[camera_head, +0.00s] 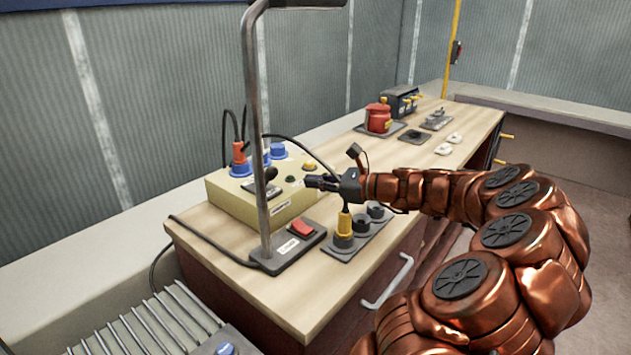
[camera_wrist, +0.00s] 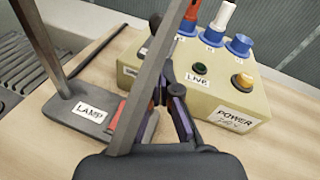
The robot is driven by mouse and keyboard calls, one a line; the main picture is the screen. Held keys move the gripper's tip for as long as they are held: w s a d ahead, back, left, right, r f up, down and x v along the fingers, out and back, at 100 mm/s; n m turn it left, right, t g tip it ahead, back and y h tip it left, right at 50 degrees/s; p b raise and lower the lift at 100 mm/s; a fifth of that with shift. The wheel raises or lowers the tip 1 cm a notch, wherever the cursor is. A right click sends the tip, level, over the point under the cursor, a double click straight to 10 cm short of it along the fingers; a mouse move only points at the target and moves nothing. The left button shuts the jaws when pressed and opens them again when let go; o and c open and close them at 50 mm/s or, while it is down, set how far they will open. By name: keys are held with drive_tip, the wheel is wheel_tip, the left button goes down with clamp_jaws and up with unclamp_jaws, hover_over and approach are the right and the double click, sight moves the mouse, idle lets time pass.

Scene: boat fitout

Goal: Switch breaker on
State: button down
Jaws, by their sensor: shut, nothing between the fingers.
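The cream power box (camera_head: 236,203) stands on the bench, with a black lever (camera_head: 270,174) on a dark plate on its top, partly behind the lamp post; this looks like the breaker, but I cannot tell its position. My gripper (camera_head: 309,181) is shut and empty, over the box's right side, pointing toward the lever. Its fingers show in the wrist view (camera_wrist: 172,76).
The grey lamp post (camera_head: 252,100) rises from a base with a red switch (camera_head: 302,228), close in front of the box. Blue sockets (camera_head: 278,150) and an orange plug (camera_head: 239,150) with cables stand behind. A socket strip (camera_head: 350,245) with a yellow plug lies below my wrist.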

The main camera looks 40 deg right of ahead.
sight(268, 179)
drive_tip(key=x, duration=0.7)
drive_tip(key=shift+w+r+p, duration=0.1)
drive_tip(key=shift+w+p, duration=0.05)
drive_tip(key=shift+p, duration=0.3)
drive_tip(key=shift+w+r+p, duration=0.1)
drive_tip(key=shift+r+p, duration=0.1)
drive_tip(key=shift+p, duration=0.45)
